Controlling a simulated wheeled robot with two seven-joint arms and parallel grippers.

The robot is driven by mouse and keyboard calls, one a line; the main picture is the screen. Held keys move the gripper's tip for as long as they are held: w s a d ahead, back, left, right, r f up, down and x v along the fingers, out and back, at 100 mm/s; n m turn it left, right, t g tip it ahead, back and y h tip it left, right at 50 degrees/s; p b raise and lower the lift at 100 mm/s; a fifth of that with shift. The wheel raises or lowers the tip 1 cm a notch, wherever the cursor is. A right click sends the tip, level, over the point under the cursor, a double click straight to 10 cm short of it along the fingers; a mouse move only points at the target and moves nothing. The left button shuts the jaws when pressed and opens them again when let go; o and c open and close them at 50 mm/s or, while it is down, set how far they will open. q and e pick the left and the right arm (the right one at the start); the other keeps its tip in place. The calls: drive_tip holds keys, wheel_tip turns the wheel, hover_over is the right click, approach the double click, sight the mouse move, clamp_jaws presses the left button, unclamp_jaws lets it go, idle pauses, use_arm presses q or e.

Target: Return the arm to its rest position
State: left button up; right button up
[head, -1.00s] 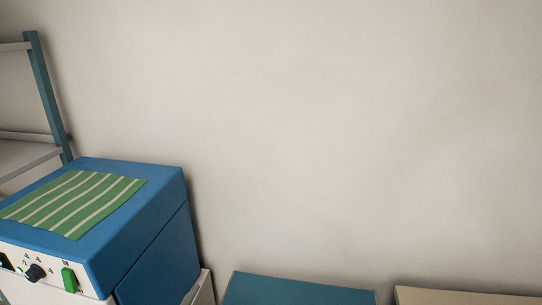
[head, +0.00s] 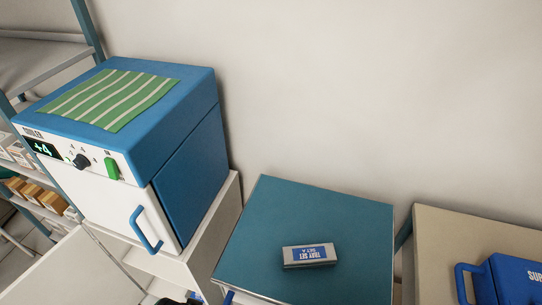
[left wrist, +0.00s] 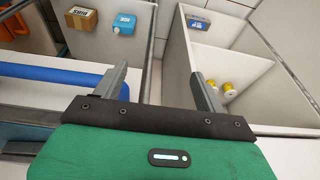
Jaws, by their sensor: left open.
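My left gripper (left wrist: 159,75) shows in the left wrist view. Its two grey fingers stand apart with nothing between them, so it is open and empty. Beyond the fingers are white compartments. A blue bar (left wrist: 50,75) lies to the left of the left finger; I cannot tell if they touch. In the head view, a dark shape shows at the bottom edge; too little of it is visible to identify. My right gripper is in neither view.
A blue-and-white cooler (head: 190,165) with its door handle (head: 146,229) stands at left. A teal-topped unit (head: 260,215) carries a small labelled box (head: 310,256). A blue case (head: 515,280) sits at right. The left wrist view shows a cardboard box (left wrist: 81,18) and yellow-white rolls (left wrist: 228,89).

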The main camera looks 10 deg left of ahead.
use_arm(q)
drive_tip(key=s+f+g, duration=0.1)
drive_tip(key=s+f, duration=0.1)
drive_tip(key=f, duration=1)
drive_tip(key=s+f, duration=0.3)
drive_tip(key=f, duration=0.9)
drive_tip(key=s+a+f, duration=0.2)
drive_tip(key=s+f, duration=0.5)
drive_tip(key=s, duration=0.1)
drive_tip(key=s+a+f+g, duration=0.1)
drive_tip(key=s+f, duration=0.7)
drive_tip(key=s, duration=0.1)
drive_tip(key=shift+a+f, duration=0.25)
drive_tip(key=shift+a, duration=0.1)
